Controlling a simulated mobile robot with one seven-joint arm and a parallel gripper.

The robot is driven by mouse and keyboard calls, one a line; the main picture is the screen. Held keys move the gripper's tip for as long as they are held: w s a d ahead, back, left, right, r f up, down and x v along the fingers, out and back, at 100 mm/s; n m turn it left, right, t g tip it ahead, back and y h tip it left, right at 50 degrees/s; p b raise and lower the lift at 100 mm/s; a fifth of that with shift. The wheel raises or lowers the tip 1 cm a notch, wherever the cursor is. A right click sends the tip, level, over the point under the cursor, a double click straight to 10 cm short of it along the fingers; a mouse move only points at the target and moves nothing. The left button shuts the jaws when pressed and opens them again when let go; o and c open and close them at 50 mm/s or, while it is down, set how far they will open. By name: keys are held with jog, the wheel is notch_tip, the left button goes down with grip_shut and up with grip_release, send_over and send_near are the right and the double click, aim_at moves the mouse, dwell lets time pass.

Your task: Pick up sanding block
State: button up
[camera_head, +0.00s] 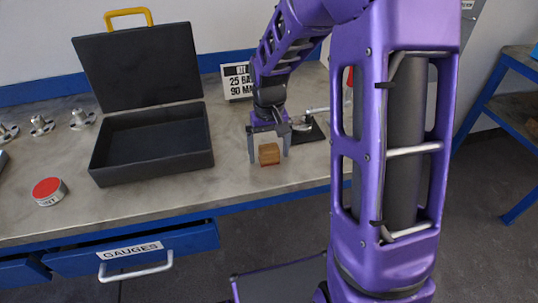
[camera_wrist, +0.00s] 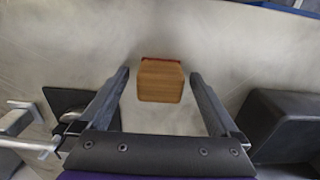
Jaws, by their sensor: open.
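The sanding block (camera_head: 269,154) is a small wooden block on the grey bench top, near the bench's front edge. In the wrist view the block (camera_wrist: 161,82) shows a thin red edge on its far side. My gripper (camera_head: 268,152) is open above the bench, with its fingers pointing down. In the wrist view my gripper (camera_wrist: 160,80) has one finger on each side of the block, with a visible gap on both sides. Neither finger appears to touch it.
An open black case (camera_head: 150,165) stands left of the block. A dark plate with a metal fitting (camera_head: 308,128) lies just right of my gripper. A red-topped round tin (camera_head: 48,190) sits at the left. An open drawer labelled GAUGES (camera_head: 135,255) juts out below.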

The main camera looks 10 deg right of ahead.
aim_at(269, 147)
jog(key=c, duration=1.5)
jog(key=shift+o, duration=0.2)
notch_tip(269, 147, up, 10)
jog(key=shift+r+p, duration=0.1)
jog(key=shift+p, duration=0.7)
